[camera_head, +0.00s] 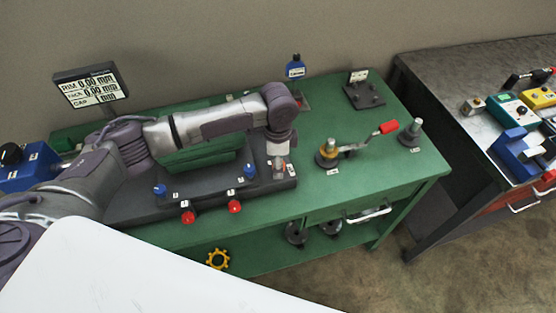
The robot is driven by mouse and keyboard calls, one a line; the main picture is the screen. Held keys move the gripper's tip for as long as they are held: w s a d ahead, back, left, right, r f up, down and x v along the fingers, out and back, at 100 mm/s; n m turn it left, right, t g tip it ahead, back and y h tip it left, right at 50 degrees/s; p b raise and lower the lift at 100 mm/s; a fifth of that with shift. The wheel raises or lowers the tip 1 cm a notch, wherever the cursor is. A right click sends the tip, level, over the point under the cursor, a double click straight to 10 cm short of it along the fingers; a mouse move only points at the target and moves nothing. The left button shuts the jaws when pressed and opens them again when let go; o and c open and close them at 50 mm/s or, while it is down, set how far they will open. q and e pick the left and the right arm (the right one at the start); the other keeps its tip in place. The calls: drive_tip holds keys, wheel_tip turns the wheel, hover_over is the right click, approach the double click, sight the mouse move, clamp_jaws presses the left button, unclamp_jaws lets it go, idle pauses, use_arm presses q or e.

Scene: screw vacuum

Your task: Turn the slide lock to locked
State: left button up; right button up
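My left arm reaches in from the left over a dark fixture (150,212) on the green workbench (400,172). My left gripper (280,166) points down at the right end of the fixture, beside small labelled parts there. Its fingers are too small and too covered to show whether they are open or touching anything. I cannot make out the slide lock clearly; it may be hidden under the gripper. A green block (195,178) sits on the fixture, partly behind my arm. My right gripper is not in view.
A clamp with a red handle (388,127) and a metal post (412,129) stand to the right. A display (90,88) stands back left. A second table (440,95) holds several tools.

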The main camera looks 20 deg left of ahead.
use_arm(q)
drive_tip(key=shift+c, duration=0.6)
drive_tip(key=c, duration=1)
drive_tip(key=shift+c, duration=0.2)
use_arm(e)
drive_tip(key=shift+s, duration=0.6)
